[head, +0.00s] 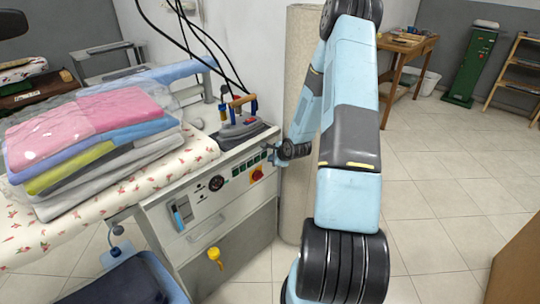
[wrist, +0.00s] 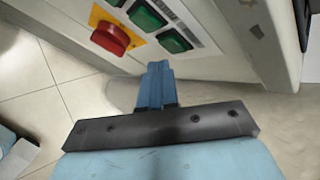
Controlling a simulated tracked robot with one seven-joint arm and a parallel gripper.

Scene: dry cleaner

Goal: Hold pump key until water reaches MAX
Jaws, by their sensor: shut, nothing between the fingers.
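The ironing unit's control panel (head: 215,190) has a row of green keys (head: 246,168) and a red knob on a yellow plate (head: 257,173). In the wrist view, green keys (wrist: 174,41) and the red knob (wrist: 110,38) show close up. Key labels are unreadable. A blue-tinted level gauge (head: 181,216) is on the panel's left; its level and MAX mark are too small to read. My gripper (head: 270,152) is at the panel's right end. In the wrist view my gripper (wrist: 157,68) is shut and empty, just below the nearest green key; contact cannot be told.
An iron (head: 240,125) rests on top of the unit. Folded laundry (head: 90,140) lies on the floral ironing board (head: 140,190). A yellow valve (head: 215,257) sticks out below the panel. A beige column (head: 297,60) stands behind my arm. Tiled floor at right is clear.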

